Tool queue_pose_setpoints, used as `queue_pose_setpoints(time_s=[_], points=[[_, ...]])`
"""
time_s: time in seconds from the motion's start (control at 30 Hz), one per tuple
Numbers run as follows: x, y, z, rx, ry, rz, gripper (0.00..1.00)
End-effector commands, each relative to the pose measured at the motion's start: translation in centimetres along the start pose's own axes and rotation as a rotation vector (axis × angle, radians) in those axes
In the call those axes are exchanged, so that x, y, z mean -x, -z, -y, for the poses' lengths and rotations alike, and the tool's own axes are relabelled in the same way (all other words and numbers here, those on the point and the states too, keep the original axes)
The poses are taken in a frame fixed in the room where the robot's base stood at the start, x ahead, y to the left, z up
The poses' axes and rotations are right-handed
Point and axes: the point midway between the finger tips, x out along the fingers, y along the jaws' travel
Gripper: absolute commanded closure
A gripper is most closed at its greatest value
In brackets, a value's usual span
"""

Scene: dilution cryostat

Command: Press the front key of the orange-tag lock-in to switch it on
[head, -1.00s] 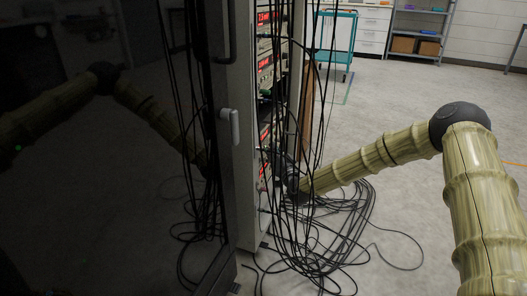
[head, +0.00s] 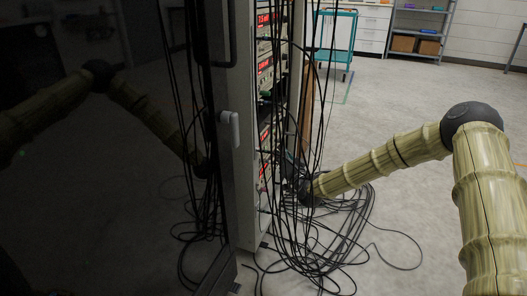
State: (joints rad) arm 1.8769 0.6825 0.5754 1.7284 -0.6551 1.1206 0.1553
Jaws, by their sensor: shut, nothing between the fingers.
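A rack (head: 241,150) holds several instruments with red lit displays, seen at a steep angle. A lower instrument (head: 265,137) and one beneath it (head: 262,170) face my arm. I cannot make out an orange tag or a front key, so I cannot tell which unit is the orange-tag lock-in. My gripper (head: 288,172) is dark and shut, at the height of the lower instruments and just right of their fronts. Hanging black cables partly hide it. Its fingertips are hard to see, and I cannot tell whether they touch a panel.
Black cables (head: 318,90) hang in front of the rack and lie in loops on the floor (head: 335,235). A dark glossy door (head: 110,200) fills the left side and reflects my arm. A teal cart (head: 335,45) and shelves (head: 417,30) stand far back. The floor at right is open.

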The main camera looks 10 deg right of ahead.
Motion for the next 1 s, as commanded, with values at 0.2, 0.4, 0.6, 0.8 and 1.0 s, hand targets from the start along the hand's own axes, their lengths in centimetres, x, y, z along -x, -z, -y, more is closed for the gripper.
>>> queue_pose_setpoints(time_s=[0.2, 0.4, 0.6, 0.8, 1.0], points=[[1.1, 1.0, -0.8, -0.001, -0.001, -0.001, 1.00], [1.8, 1.4, -1.3, 0.000, 0.001, -0.001, 1.00], [1.8, 1.3, -1.3, 0.000, 0.000, -0.001, 1.00], [1.8, 1.3, -1.3, 0.000, 0.000, -0.001, 1.00], [1.8, 1.3, -1.3, 0.000, 0.000, -0.001, 1.00]])
